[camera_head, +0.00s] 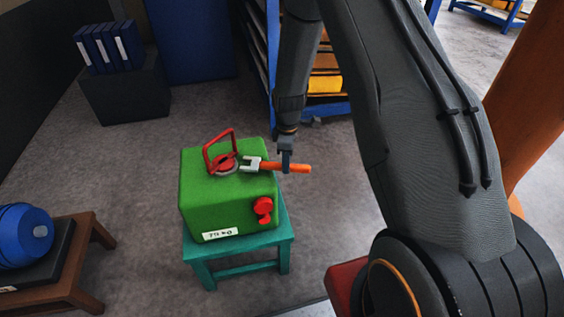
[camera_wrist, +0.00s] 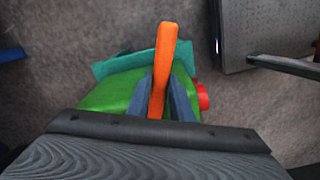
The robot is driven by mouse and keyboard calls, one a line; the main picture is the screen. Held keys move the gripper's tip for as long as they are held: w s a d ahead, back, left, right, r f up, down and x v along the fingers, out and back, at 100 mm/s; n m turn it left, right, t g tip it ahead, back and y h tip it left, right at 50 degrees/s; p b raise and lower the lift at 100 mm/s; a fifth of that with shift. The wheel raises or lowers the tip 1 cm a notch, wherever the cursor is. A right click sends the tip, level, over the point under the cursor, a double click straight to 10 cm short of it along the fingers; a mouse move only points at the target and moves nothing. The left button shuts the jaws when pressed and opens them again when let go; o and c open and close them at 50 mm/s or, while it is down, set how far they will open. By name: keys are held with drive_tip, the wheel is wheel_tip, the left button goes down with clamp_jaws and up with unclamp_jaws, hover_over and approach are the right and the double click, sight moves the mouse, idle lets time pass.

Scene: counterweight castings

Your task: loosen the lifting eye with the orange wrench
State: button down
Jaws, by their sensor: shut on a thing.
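A green casting (camera_head: 215,205) sits on a teal stool (camera_head: 268,247). The red lifting eye (camera_head: 221,152) stands on its top, with a red collar at its base. My gripper (camera_head: 286,166) is shut on the orange wrench (camera_head: 301,168). The wrench's grey open jaw (camera_head: 251,164) points left, close to the eye's base; I cannot tell whether it touches. In the wrist view the orange handle (camera_wrist: 163,70) stands between my two fingers, over the green casting (camera_wrist: 107,97). The eye and the wrench's jaw are hidden there.
A red fitting (camera_head: 263,209) sticks out of the casting's front side. A brown table with a blue round object (camera_head: 24,236) stands at left. A dark box with blue binders (camera_head: 108,47) and a blue-framed shelf (camera_head: 335,108) stand behind. Floor around the stool is clear.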

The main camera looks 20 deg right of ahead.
drive_tip(key=shift+s+d, duration=0.25)
drive_tip(key=shift+d, duration=0.35)
drive_tip(key=shift+s+d, duration=0.25)
drive_tip(key=shift+d, duration=0.35)
drive_tip(key=shift+r+p, duration=2.65)
drive_tip(key=shift+r, duration=1.4)
drive_tip(key=shift+s, duration=0.1)
drive_tip(key=s+a+r+m, duration=0.1)
drive_tip(key=s+a+m, duration=0.2)
drive_tip(key=s+m, duration=0.5)
drive_tip(key=shift+s+a+m, duration=0.15)
drive_tip(key=shift+s+m, duration=0.15)
drive_tip(key=shift+m, duration=2.4)
